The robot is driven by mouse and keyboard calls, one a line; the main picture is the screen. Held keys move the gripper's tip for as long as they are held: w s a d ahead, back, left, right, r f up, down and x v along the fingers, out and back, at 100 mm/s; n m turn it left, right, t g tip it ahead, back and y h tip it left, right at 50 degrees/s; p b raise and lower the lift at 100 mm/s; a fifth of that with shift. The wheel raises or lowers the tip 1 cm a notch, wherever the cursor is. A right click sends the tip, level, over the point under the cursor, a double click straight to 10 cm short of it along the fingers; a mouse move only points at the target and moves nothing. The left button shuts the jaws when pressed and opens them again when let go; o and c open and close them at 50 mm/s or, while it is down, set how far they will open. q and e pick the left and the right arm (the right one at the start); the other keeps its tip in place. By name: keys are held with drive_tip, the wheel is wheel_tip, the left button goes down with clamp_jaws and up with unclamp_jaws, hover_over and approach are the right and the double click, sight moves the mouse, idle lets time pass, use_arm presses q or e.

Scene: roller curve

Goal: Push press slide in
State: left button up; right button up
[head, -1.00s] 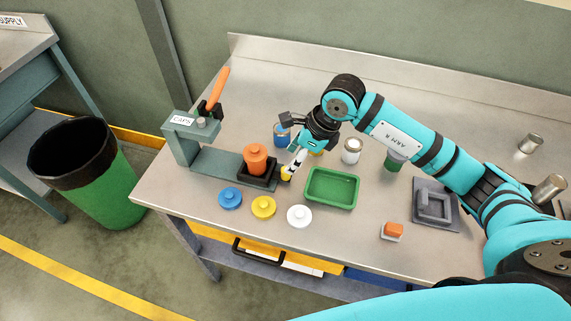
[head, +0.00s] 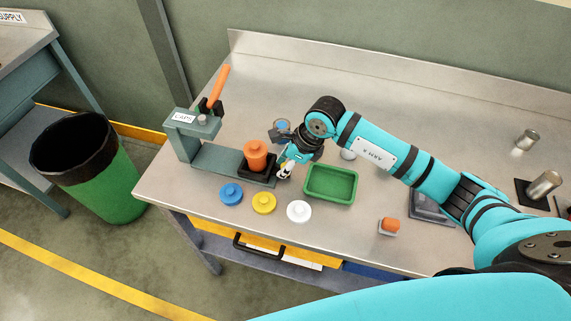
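The press (head: 193,126) stands at the left of the table, with a "CAPS" label and an orange lever (head: 219,88) standing up. Its grey base (head: 212,162) runs out to the right. A black slide tray (head: 243,169) sits at the base's right part, outside the press head. It holds an orange canister (head: 256,157) with a knobbed top. My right gripper (head: 283,171) is low at the slide's right end, its fingertips next to or against it; contact and finger gap cannot be made out. My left gripper is not in view.
Blue (head: 231,194), yellow (head: 263,203) and white (head: 298,211) caps lie in front of the slide. A green tray (head: 331,198) is to the right. An orange-and-white block (head: 389,226) lies near the front edge. A blue can (head: 282,126) is partly hidden behind my gripper.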

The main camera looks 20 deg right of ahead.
clamp_jaws()
drive_tip(key=shift+w+a+b, duration=0.2)
drive_tip(key=shift+a+b, duration=0.05)
drive_tip(key=shift+b, duration=0.1)
drive_tip(key=w+a+b, duration=0.2)
drive_tip(key=a, duration=0.1)
drive_tip(key=w+a+b, duration=0.2)
drive_tip(key=a+b, duration=0.1)
drive_tip(key=w+a+b, duration=0.2)
drive_tip(key=w+a, duration=0.1)
drive_tip(key=a, duration=0.1)
drive_tip(key=shift+a+f, duration=0.1)
drive_tip(key=shift+f, duration=0.05)
drive_tip(key=shift+a, duration=0.2)
drive_tip(key=shift+r, duration=0.3)
